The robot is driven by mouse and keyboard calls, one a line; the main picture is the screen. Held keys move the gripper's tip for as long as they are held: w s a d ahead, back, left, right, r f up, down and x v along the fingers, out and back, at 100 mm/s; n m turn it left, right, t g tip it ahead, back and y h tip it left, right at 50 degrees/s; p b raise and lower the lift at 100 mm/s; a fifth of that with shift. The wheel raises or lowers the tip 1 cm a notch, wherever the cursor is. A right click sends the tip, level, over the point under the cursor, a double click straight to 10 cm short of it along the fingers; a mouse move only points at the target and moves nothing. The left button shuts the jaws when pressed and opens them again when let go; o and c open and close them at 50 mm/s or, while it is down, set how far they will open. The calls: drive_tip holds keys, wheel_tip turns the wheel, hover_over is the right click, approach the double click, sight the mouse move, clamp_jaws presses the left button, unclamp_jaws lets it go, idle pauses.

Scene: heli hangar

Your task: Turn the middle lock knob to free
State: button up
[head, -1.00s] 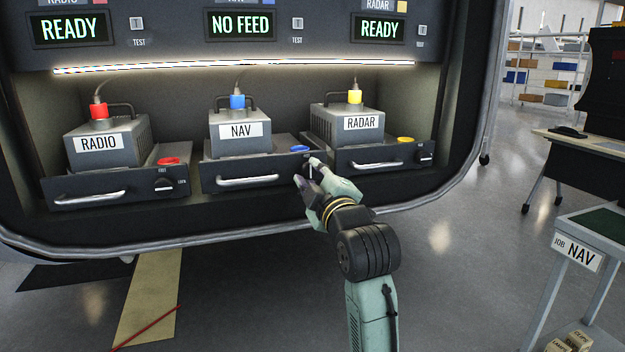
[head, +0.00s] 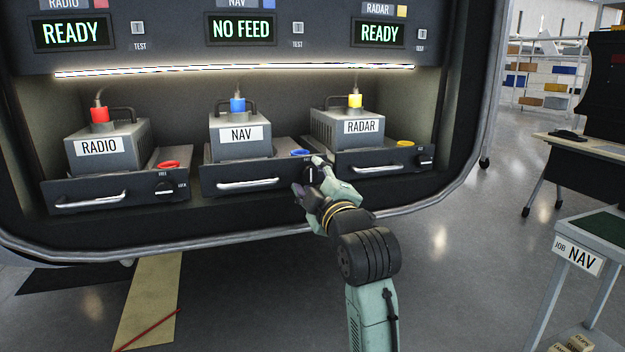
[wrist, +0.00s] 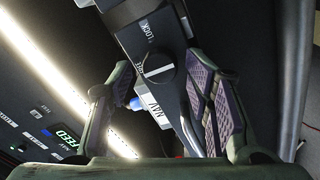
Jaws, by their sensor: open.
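The middle lock knob (head: 310,174) is a round black dial on the front of the NAV tray (head: 222,182). In the wrist view the knob (wrist: 158,67) shows its pale-marked grip bar pointing to the FREE label (wrist: 138,65), away from the LOCK label (wrist: 147,28). In the head view the mark stands upright. My gripper (head: 308,178) is open in front of the knob. In the wrist view its purple-padded fingers (wrist: 157,85) are spread on either side of the knob, apart from it. The lower part of the tray front is partly hidden by my fingers.
The RADIO tray (head: 115,190) is on the left and the RADAR tray (head: 350,160) on the right, each with its own knob. The NAV display (head: 241,29) reads NO FEED. A NAV job cart (head: 575,250) stands at the right. Open floor lies between.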

drive_tip(key=v, duration=0.8)
idle(0.4)
